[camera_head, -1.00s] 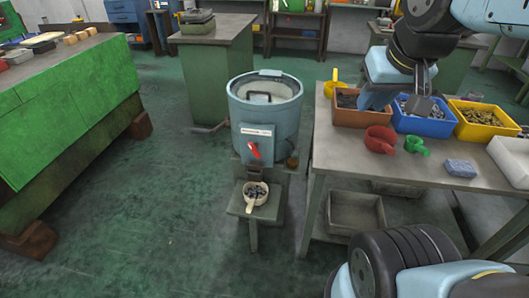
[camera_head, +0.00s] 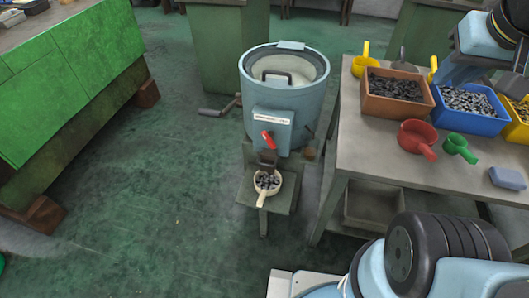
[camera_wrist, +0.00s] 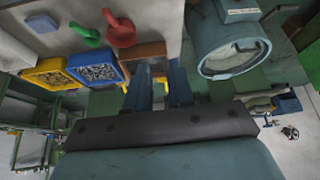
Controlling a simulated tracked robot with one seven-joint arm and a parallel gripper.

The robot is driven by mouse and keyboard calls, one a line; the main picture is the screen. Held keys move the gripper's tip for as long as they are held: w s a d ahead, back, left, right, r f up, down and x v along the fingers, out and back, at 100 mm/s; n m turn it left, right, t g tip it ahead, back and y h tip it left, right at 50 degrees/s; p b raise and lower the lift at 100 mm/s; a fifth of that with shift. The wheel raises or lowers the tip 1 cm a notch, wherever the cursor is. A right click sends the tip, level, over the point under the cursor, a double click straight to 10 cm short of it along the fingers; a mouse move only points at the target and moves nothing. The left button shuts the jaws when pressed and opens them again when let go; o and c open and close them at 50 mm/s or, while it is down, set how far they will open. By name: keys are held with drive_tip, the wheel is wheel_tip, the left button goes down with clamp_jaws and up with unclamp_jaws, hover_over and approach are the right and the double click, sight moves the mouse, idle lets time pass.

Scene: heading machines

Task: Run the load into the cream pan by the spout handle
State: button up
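The blue-grey drum machine (camera_head: 285,95) stands on the green floor with its round top open. Its red spout handle (camera_head: 268,140) is tilted on the front plate, above a dark spout (camera_head: 267,158). The cream pan (camera_head: 262,197) sits on a small stand below the spout and has dark pieces in it. The drum also shows in the wrist view (camera_wrist: 230,45), to the right of my gripper (camera_wrist: 160,82). My gripper's two fingers are apart with nothing seen between them. It is near the bins, away from the handle. In the head view its fingertips cannot be made out.
A table (camera_head: 375,150) to the right holds a brown bin (camera_head: 397,105), a blue bin (camera_head: 468,122), a red scoop (camera_head: 416,136), a green scoop (camera_head: 457,145) and a blue block (camera_head: 507,178). A green bench (camera_head: 75,75) stands left. The floor between is clear.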

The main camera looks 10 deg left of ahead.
drive_tip(key=w+a+f+n+g+h, duration=0.1)
drive_tip(key=w+a+f+g, duration=0.1)
drive_tip(key=w+a+f, duration=0.3)
drive_tip(key=w+a+f+n+g, duration=0.1)
drive_tip(key=w+a+f+g, duration=0.15)
drive_tip(key=w, duration=0.35)
drive_tip(key=w+a+f+n+h, duration=0.2)
drive_tip(key=w+a+f+h, duration=0.25)
drive_tip(key=a+f, duration=0.75)
drive_tip(key=s+a+f+n+t+h, duration=0.1)
drive_tip(key=s+a+f+n+t, duration=0.25)
drive_tip(key=a+f, duration=0.55)
drive_tip(key=s+a+f+n+t, duration=0.3)
drive_tip(key=a+f+t, duration=0.2)
drive_tip(key=f, duration=0.8)
drive_tip(key=s+a+f+n+t+h, duration=0.1)
drive_tip(key=s+a+f+n+t, duration=0.25)
drive_tip(key=a+f, duration=0.6)
drive_tip(key=d+f+x, duration=0.1)
drive_tip(key=x, duration=1.4)
drive_tip(key=shift+s+m+t, duration=0.2)
drive_tip(key=shift+m+t, duration=0.1)
drive_tip(key=shift+t, duration=0.05)
drive_tip(key=shift+y, duration=0.25)
drive_tip(key=shift+c, duration=0.3)
clamp_jaws()
